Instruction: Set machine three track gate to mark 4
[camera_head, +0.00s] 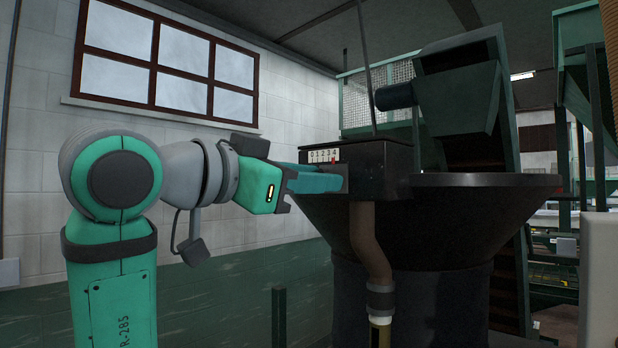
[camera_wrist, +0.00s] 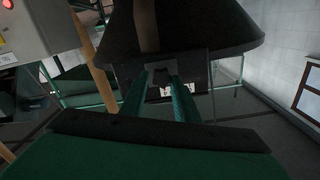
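The track gate (camera_head: 368,165) is a dark box on the rim of a large black hopper. Its white scale (camera_head: 323,155) reads 0 to 4, and a red pointer (camera_head: 334,160) stands at or very near 4. My gripper (camera_head: 343,182) is at the front of the box, just below the scale. In the wrist view my two teal fingers (camera_wrist: 161,82) are apart and reach to the box. A small dark part (camera_wrist: 163,75) shows between the fingertips, with light surface around it. Whether either finger touches it cannot be told.
A brown pipe (camera_head: 369,240) drops from the box beside the black hopper (camera_head: 440,215). A thin rod (camera_head: 366,70) rises above the box. A grey control box with a red light (camera_wrist: 20,30) shows at the wrist view's left. A green post (camera_head: 279,315) stands below my arm.

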